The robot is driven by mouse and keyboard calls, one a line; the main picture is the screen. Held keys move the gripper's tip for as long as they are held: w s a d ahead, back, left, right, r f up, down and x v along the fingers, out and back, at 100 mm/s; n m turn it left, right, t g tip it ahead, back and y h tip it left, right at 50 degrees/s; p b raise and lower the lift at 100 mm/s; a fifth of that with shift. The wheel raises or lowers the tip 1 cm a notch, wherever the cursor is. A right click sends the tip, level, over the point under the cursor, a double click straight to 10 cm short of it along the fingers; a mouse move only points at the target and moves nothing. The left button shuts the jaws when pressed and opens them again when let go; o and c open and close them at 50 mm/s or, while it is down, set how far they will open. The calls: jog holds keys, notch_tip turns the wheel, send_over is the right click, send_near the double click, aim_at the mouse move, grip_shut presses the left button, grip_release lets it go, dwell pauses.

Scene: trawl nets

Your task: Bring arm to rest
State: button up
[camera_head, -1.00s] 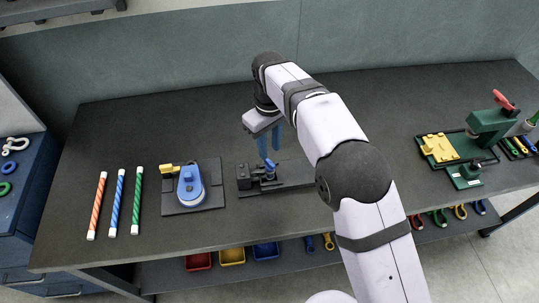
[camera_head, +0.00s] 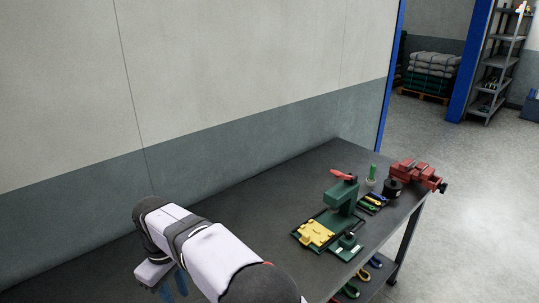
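My gripper (camera_head: 172,287) is at the bottom left of the head view, at the end of my white and dark grey arm. Its two blue fingers point down, with a gap showing between them. Nothing shows held in them, though the tips are close to the lower picture edge. The gripper is over the left part of the dark workbench (camera_head: 255,209), apart from the tools on the right.
A green press (camera_head: 342,197) with a red handle and a yellow plate (camera_head: 316,233) stands on the bench's right part. Beyond are a red vise (camera_head: 415,174), a dark round pot (camera_head: 392,188) and small coloured tools (camera_head: 373,202). A grey wall (camera_head: 250,140) runs behind the bench.

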jog(key=d+m, duration=0.7)
jog(key=d, duration=1.9)
jog(key=s+d+f+m, duration=0.4)
jog(key=s+d+m, duration=0.2)
jog(key=s+d, duration=0.7)
jog(key=shift+d+f, duration=0.2)
jog(key=shift+d, duration=0.4)
jog(key=shift+o, duration=0.3)
